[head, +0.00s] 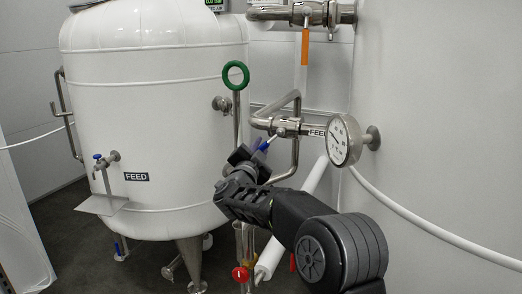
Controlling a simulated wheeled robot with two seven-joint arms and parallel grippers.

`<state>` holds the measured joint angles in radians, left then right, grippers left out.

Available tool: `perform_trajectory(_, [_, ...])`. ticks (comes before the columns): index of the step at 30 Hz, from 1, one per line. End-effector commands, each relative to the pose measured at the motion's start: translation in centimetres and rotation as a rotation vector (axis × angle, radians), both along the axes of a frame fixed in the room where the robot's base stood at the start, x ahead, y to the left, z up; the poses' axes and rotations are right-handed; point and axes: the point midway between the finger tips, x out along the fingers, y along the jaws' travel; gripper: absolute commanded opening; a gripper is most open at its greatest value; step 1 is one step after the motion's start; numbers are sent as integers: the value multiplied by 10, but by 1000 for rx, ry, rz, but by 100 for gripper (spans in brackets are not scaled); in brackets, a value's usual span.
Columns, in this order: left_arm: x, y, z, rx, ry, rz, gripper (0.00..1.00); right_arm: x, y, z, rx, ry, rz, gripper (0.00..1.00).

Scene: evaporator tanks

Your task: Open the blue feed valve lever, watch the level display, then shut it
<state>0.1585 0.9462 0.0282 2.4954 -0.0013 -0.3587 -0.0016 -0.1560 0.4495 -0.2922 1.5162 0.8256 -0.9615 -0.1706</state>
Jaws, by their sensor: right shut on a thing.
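The blue feed valve lever (264,146) angles down and to the left from the steel valve (287,127) on the pipe, beside a FEED label (317,132). My right gripper (256,150) is shut on the blue end of the lever; its jaws hide part of it. The level display (213,3) shows at the top edge, cut off, with green digits too small to read surely. My left gripper is not in view.
A large white tank (150,90) with its own FEED label fills the left. A green ring handle (236,75) stands just left of the valve. A round gauge (343,140) is at the right. An orange lever (305,47) hangs above. A red knob (240,274) is below.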

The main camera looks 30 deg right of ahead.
Motion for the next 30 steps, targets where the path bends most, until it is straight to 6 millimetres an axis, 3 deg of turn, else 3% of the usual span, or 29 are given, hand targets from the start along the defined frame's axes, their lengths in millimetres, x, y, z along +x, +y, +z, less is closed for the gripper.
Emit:
perform_trajectory(4, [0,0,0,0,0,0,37,0,1,1,-2,-1,2,0])
perform_trajectory(5, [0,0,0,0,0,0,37,0,1,1,-2,0,2,16])
perform_trajectory(13, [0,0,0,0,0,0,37,0,0,1,-3,1,1,37])
perform_trajectory(23, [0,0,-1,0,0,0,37,-2,3,-1,-1,2,1,37])
perform_trajectory(30, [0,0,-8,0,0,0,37,-23,26,-6,0,0,3,37])
